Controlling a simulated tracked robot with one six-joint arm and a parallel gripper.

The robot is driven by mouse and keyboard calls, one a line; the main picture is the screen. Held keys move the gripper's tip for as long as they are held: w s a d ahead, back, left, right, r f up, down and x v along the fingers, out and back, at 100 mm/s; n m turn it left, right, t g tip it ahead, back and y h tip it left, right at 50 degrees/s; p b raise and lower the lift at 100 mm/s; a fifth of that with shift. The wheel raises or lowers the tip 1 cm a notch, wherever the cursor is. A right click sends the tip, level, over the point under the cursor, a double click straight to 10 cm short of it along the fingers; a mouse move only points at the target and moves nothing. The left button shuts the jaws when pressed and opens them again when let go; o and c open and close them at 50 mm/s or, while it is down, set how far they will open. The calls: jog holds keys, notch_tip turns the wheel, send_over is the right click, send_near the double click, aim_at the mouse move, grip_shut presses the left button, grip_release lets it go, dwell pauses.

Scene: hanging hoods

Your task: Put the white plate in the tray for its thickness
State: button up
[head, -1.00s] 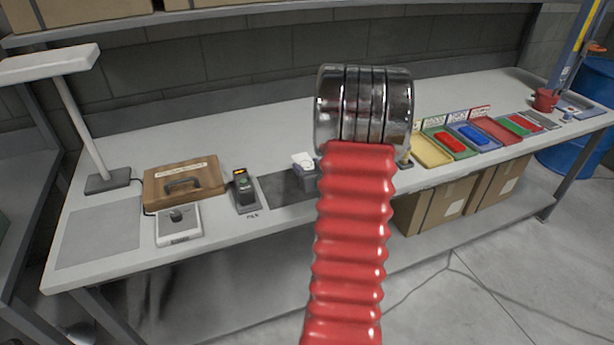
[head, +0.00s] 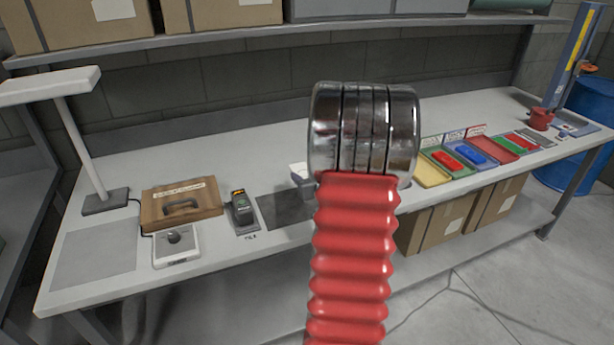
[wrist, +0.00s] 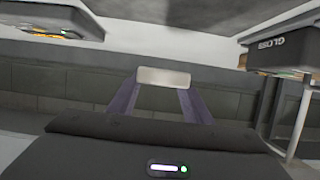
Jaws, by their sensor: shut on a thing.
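In the wrist view the purple fingers of my gripper (wrist: 162,98) are shut on the white plate (wrist: 163,77), a small pale block held level at their tips. In the head view a red ribbed sleeve with a chrome end, which looks like my own arm, covers the middle; I cannot make out the gripper there. At the bench's right stand a yellow tray (head: 432,177), a green tray (head: 463,171), a blue tray (head: 490,160) and a red tray (head: 500,141). Red and blue pieces lie in the green and blue trays. Their signs are unreadable.
A black gauge (head: 242,212) with an orange display stands beside a dark mat (head: 285,207). A white scale (head: 176,246), a brown case (head: 182,203) and a lamp (head: 75,145) are at the left. A shelf (head: 200,38) with boxes overhangs the back. A red cup (head: 540,119) stands far right.

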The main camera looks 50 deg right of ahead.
jog(key=w+a+n+y, duration=0.1)
jog(key=w+a, duration=0.5)
jog(key=a, duration=0.6)
jog(key=w+a+n+t+y, duration=0.1)
jog(key=w+a, duration=0.4)
jog(key=a, duration=0.8)
jog(key=w+a+r+n+t+y, duration=0.1)
jog(key=w+a, duration=0.5)
jog(key=a, duration=0.6)
jog(key=shift+w+a+n+y, duration=0.2)
jog(key=shift+n+y, duration=0.2)
jog(key=shift+y, duration=0.2)
jog(key=shift+w+a+n+y, duration=0.15)
jog(key=shift+n+y, duration=0.25)
jog(key=shift+y, duration=0.2)
jog(key=a+n+y, duration=0.1)
jog(key=a, duration=1.2)
jog(key=shift+s+f+n+y, duration=0.25)
jog(key=shift+s+n+y, duration=0.05)
jog(key=shift+s+y, duration=0.15)
